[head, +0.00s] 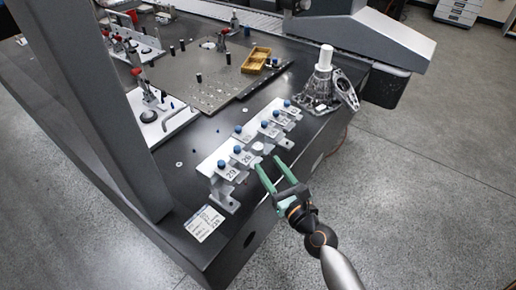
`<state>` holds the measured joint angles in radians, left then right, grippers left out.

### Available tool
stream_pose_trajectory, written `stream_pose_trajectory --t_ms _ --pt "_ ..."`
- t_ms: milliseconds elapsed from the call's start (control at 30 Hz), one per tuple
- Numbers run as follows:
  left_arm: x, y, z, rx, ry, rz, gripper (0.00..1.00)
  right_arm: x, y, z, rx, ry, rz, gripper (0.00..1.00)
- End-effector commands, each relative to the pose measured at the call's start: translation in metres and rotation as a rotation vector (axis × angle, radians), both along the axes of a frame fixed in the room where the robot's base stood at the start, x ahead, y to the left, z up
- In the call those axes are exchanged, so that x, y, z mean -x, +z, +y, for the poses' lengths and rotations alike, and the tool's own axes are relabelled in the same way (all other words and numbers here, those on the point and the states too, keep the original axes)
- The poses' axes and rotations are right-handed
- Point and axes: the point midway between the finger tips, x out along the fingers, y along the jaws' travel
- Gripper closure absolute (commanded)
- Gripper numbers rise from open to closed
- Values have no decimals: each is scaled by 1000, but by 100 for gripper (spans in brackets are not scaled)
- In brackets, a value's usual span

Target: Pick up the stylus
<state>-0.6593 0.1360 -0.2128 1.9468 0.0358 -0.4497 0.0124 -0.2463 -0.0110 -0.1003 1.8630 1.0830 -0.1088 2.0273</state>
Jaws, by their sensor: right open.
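A pale grey rack (213,160) stands near the front right edge of the dark machine table, with several blue-topped holders and white number tags along it. A white round piece (257,147) shows in the row between tagged holders. I cannot tell for certain which small part is the stylus. My right gripper (267,160), with green fingers, comes in from the lower right. Its fingers are open and apart, pointing at the front side of the rack close to the white piece. I see nothing between them; contact with the rack cannot be told. My left gripper is out of view.
A metal housing with a white cylinder (326,56) stands behind the rack at the right. A yellow tray (256,60) lies on the perforated plate (205,88). A dark gantry column (95,100) rises at left. A printed card (204,223) lies at the front corner.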

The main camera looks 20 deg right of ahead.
Motion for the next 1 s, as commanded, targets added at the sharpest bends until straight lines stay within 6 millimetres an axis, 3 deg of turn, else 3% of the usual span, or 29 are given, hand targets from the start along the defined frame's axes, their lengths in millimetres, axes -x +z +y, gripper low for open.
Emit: stream_pose_trajectory --t_ms 333,667,1000 --pt "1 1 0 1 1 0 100 -43 -1 5 0 0 0 48" --pt "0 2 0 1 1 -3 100 -50 -2 7 1 0 1 48" --pt "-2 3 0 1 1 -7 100 -49 -2 6 1 0 1 85"
